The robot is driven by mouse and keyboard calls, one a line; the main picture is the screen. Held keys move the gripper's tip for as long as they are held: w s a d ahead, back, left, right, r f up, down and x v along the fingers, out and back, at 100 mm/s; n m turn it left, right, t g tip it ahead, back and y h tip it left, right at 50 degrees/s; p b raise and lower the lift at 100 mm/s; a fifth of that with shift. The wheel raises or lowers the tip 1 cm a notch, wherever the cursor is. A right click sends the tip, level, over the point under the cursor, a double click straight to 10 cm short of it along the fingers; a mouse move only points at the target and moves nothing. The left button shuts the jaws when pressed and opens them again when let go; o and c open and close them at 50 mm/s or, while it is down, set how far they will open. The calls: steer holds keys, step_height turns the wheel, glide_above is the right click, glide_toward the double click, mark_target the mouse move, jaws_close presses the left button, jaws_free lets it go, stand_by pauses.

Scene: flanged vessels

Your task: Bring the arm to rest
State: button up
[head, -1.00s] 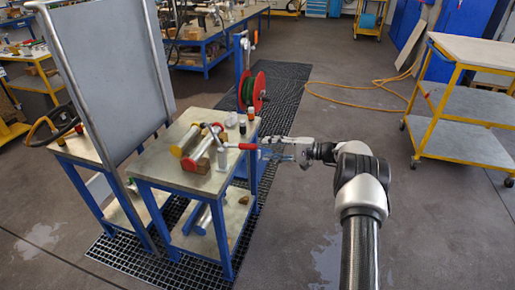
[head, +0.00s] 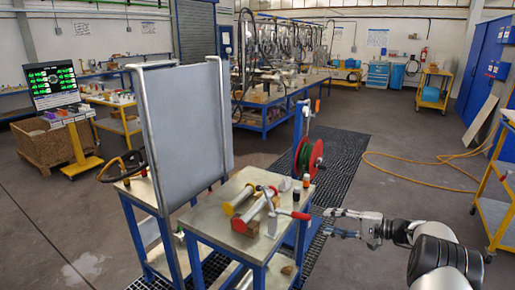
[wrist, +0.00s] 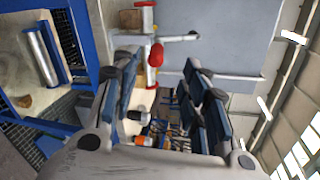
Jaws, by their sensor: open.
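My gripper (head: 331,223) is at the right of the blue-framed work table (head: 213,222) in the head view, apart from it, with its fingers pointing left toward the table. Its two fingers are spread and nothing is between them. In the wrist view my gripper (wrist: 160,88) is also open and empty. Beyond its fingers a red handle end (wrist: 156,55) and small bottles with orange caps (wrist: 143,140) show. My arm reaches in from the lower right of the head view.
On the table lie yellow- and red-ended cylinders (head: 241,199) and a red-handled lever (head: 294,214). A red hose reel (head: 309,156) stands behind. A grey upright panel (head: 185,120) is at left. A yellow cart (head: 497,205) stands right; a yellow hose (head: 420,163) crosses the floor.

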steer(key=s+a+r+n+g+h, duration=0.5)
steer(key=s+a+r+g, duration=0.1)
steer(key=s+a+r, duration=1)
steer(key=s+f+n+t+h, duration=0.1)
steer(key=s+h, duration=0.3)
steer(key=s, duration=0.9)
steer(key=s+a+f+n+h, duration=0.1)
steer(key=s+n+h, duration=0.2)
steer(key=s, duration=1.1)
steer(key=shift+s+a+f+n+t+h, duration=0.25)
steer(key=shift+n+t+h, duration=0.15)
steer(key=shift+h, duration=0.1)
